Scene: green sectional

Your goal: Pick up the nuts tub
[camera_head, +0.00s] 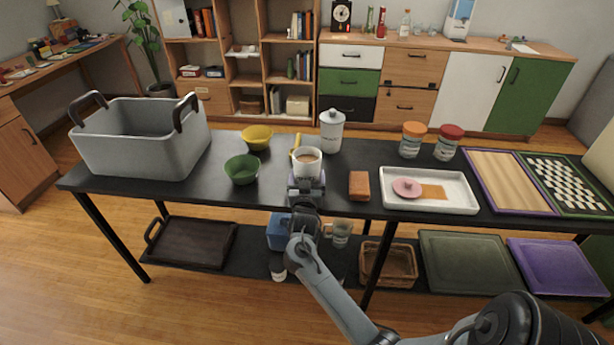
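Two lidded tubs stand upright on the black table: one with an orange lid (412,140) and one with a red lid (448,143). Their labels are too small to read, so I cannot tell which holds nuts. My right gripper (306,183) is at the front middle of the table, well left of both tubs. It is right in front of a white mug (307,163) with brown contents. Its fingers are partly hidden, and I cannot tell whether they grip the mug. My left gripper is not in view.
A white canister (331,131), green bowl (242,170) and yellow bowl (257,137) stand near the mug. A brown block (359,186) and white tray (431,203) lie before the tubs. A grey bin (130,150) is left; a checkered board (565,184) is right.

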